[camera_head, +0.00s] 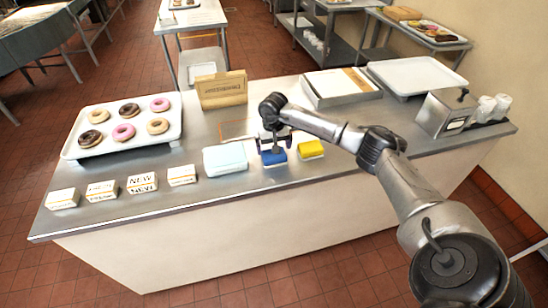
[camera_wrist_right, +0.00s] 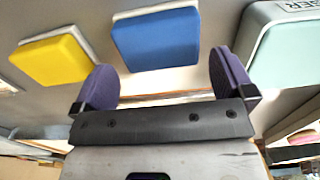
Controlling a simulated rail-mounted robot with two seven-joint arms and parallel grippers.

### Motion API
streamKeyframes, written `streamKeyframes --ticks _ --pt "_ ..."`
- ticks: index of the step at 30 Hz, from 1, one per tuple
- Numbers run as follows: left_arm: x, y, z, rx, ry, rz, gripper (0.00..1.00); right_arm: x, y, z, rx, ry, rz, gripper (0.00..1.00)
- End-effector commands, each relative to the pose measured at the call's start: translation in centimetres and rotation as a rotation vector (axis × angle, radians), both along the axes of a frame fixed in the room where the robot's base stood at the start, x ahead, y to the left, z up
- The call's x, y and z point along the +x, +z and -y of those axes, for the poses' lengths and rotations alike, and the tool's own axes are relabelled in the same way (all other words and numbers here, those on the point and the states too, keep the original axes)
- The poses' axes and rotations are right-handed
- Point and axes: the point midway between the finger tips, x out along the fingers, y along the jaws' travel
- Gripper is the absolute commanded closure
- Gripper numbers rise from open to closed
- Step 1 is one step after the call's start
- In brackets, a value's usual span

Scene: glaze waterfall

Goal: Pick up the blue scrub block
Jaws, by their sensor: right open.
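The blue scrub block (camera_head: 274,158) lies on the metal counter near its front edge, between a pale blue box and a yellow block. A pale layer shows along its edge in the right wrist view (camera_wrist_right: 155,38). My right gripper (camera_head: 273,146) is directly over the blue block, pointing down. In the right wrist view the two purple fingers of my right gripper (camera_wrist_right: 162,62) are apart, with the blue block between and beyond their tips. Nothing is held. Whether a finger touches the block cannot be told. My left gripper is not in view.
The yellow block (camera_head: 310,149) is close on the right, and the pale blue box (camera_head: 225,159) close on the left. Several small sign cards (camera_head: 142,183) stand along the front left. A donut tray (camera_head: 88,149), a cardboard holder (camera_head: 221,90) and a metal dispenser (camera_head: 445,111) stand farther away.

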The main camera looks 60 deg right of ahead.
Motion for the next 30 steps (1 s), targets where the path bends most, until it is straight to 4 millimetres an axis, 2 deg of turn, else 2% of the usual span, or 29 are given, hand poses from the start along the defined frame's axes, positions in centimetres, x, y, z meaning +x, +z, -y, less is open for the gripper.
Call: streamKeyframes --ticks 3,9,19,28,30 --pt "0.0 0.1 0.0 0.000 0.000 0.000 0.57 -0.4 -1.8 -0.3 0.003 0.001 -0.005 0.00" --pt "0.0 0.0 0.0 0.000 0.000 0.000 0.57 -0.4 -3.7 -0.3 0.003 0.000 -0.003 0.00" --pt "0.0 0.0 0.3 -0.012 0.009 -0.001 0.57 -0.3 -4.1 -0.2 0.001 0.000 -0.001 0.01" --pt "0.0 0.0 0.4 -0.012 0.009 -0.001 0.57 -0.3 -4.0 -0.2 0.001 0.000 -0.001 0.30" --pt "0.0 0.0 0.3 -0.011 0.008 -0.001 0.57 -0.3 -4.0 -0.2 0.001 0.000 -0.001 0.33"
